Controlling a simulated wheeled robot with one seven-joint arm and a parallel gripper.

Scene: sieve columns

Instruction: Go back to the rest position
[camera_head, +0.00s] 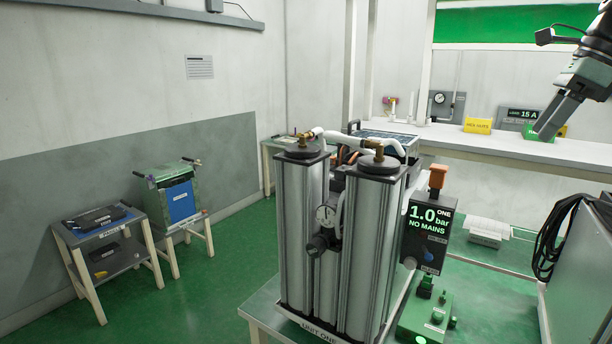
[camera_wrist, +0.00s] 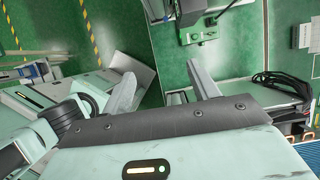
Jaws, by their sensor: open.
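My gripper (camera_head: 546,128) hangs in the air at the upper right of the head view, its fingers pointing down and to the left. The two-column unit (camera_head: 340,240), with silver cylinders and black caps, stands on a bench in the middle of the head view, well to the left of my gripper.
A display box (camera_head: 430,232) reading 1.0 bar, NO MAINS, stands right of the columns. A long bench (camera_head: 480,145) runs along the back, with a yellow sign (camera_head: 478,126). A grey cabinet (camera_head: 585,270) with black cable stands at right. Two small stands (camera_head: 105,250) are at left, with free green floor around them.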

